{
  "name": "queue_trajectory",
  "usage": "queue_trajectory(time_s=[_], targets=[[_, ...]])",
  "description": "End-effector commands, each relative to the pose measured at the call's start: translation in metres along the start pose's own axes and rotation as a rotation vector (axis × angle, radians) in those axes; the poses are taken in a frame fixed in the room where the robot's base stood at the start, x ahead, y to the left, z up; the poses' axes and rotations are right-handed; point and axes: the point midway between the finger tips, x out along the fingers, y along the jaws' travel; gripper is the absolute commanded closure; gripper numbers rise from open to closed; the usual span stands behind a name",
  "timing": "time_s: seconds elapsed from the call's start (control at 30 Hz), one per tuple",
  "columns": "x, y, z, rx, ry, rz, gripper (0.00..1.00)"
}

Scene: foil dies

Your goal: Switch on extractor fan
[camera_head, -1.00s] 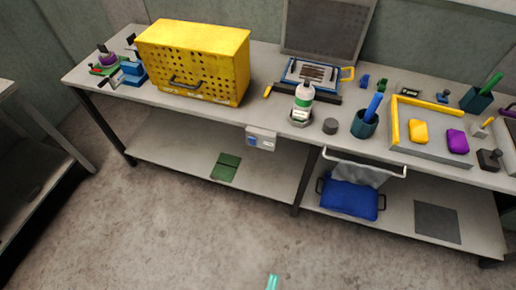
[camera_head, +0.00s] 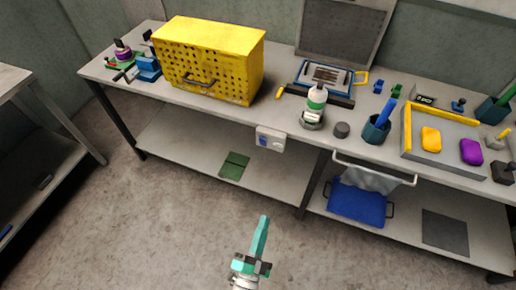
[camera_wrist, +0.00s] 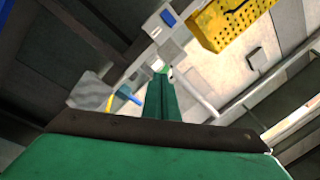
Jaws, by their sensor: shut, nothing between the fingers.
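A small white switch box (camera_head: 270,139) with a blue part on its left side is fixed to the front edge of the workbench (camera_head: 205,108). It also shows near the top of the wrist view (camera_wrist: 166,18). My gripper (camera_head: 263,222) is in front of the bench, lower in the picture than the box and apart from it. Its green fingers are shut with nothing between them, and they also show in the wrist view (camera_wrist: 161,75). A dark mesh panel (camera_head: 342,32) stands upright at the back of the bench; I cannot tell whether it is the extractor fan.
A yellow perforated box (camera_head: 210,50), a white bottle (camera_head: 316,98), a dark teal pot (camera_head: 376,130) and a grey tray (camera_head: 450,158) stand on the bench. A rail with grey cloth (camera_head: 375,172) hangs under the front edge. The floor before the bench is clear.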

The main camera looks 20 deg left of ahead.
Motion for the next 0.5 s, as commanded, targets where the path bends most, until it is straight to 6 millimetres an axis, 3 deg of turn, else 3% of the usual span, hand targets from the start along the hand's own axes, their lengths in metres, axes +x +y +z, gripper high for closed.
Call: queue_trajectory(time_s=[0.03, 0.3, 0.5], targets=[[0.018, -0.003, 0.013, 0.068, 0.013, -0.018, 1.0], [0.096, -0.016, 0.075, 0.432, 0.072, -0.04, 1.0], [0.131, -0.027, 0.107, 0.596, 0.092, -0.03, 1.0]])
